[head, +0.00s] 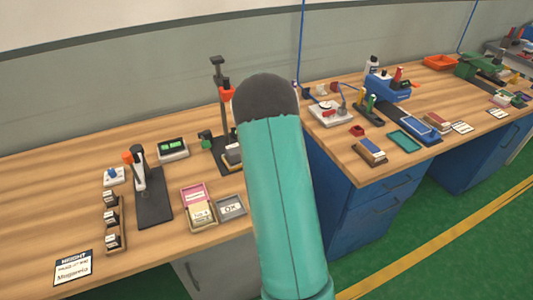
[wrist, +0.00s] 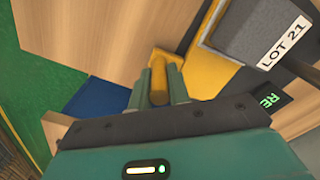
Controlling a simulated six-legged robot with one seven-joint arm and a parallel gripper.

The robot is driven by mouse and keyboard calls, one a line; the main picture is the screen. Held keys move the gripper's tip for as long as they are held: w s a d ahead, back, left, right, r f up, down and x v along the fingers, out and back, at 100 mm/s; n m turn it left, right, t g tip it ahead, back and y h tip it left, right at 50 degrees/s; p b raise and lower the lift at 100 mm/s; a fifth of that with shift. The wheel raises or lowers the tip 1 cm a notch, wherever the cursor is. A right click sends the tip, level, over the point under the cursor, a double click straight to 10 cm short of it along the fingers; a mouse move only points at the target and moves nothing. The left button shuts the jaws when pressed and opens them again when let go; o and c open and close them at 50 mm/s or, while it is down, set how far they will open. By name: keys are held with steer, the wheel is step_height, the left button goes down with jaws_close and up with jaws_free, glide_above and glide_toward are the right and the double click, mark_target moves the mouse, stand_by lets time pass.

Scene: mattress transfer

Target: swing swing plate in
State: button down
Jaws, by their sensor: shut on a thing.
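In the wrist view my gripper (wrist: 162,88) is shut on a yellow handle (wrist: 164,66), which stands between the two fingers. A yellow plate (wrist: 207,77) lies to the right of the handle, partly under a dark grey block (wrist: 238,35) with a white "LOT 21" label. I cannot tell whether the handle and the yellow plate are joined. In the head view my own teal arm covers the middle, and my gripper and the handle are hidden behind it.
A post stand (head: 219,90) with a red knob rises left of my arm. A green-lit readout (head: 173,147), a black lever device (head: 149,190) and sample trays (head: 200,207) sit on the wooden bench (head: 60,190). Blue drawers (head: 350,210) stand right of my arm.

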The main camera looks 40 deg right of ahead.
steer(key=shift+w+a+m, duration=0.2)
steer(key=shift+a+m, duration=0.05)
steer(key=shift+m, duration=0.15)
steer(key=shift+w+a+r, duration=0.1)
stand_by(0.3)
steer(key=c, duration=1.3)
jaws_free()
step_height(320, 180, up, 14)
steer(key=shift+f, duration=0.15)
